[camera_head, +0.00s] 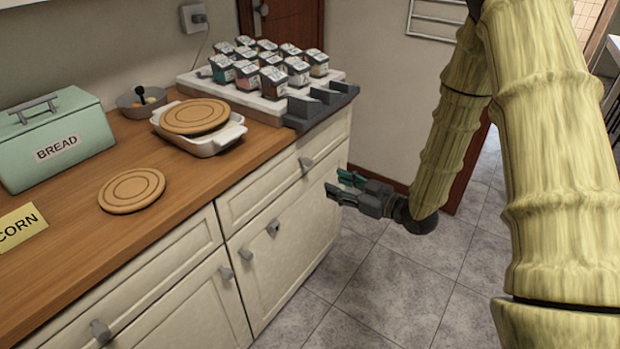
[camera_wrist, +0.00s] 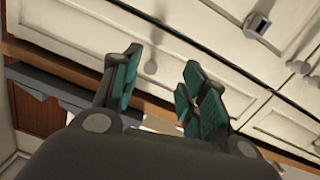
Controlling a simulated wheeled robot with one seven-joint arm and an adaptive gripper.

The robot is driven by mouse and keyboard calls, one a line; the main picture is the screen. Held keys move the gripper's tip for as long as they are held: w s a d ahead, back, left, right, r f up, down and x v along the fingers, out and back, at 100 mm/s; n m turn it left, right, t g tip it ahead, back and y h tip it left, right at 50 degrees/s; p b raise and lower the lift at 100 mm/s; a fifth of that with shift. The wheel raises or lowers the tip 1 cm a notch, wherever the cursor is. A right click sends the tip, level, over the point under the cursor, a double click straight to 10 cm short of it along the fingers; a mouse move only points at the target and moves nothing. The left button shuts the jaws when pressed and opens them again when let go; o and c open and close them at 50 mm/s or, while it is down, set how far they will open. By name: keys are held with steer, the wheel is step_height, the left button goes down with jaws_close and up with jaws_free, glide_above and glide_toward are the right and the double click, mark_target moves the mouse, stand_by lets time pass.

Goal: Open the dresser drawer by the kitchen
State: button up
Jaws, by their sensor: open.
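The cream dresser (camera_head: 310,240) stands under a wooden counter. Its right-hand top drawer (camera_head: 270,185) looks shut and flush, with a small grey knob (camera_head: 306,163). My gripper (camera_head: 342,187) is open and empty in the head view, to the right of the drawer front and a little below its knob. In the wrist view, the drawer front (camera_wrist: 180,78) lies beyond my open fingers (camera_wrist: 162,65).
On the counter (camera_head: 75,240) stand a bread box (camera_head: 55,140), a white dish (camera_head: 215,140) and a tray of jars (camera_head: 265,108). Tiled floor (camera_head: 400,285) is clear right of the dresser.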

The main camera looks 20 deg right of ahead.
mark_target(311, 163)
steer(key=shift+n+y, duration=0.6)
steer(key=w+a, duration=0.2)
steer(key=w, duration=0.1)
steer(key=w+a+r+b, duration=0.1)
steer(key=w+a, duration=0.1)
steer(key=w, duration=0.1)
steer(key=w+a+r, duration=0.1)
steer(key=w, duration=0.2)
steer(key=shift+a+r, duration=0.2)
steer(key=shift+a, duration=0.2)
jaws_close()
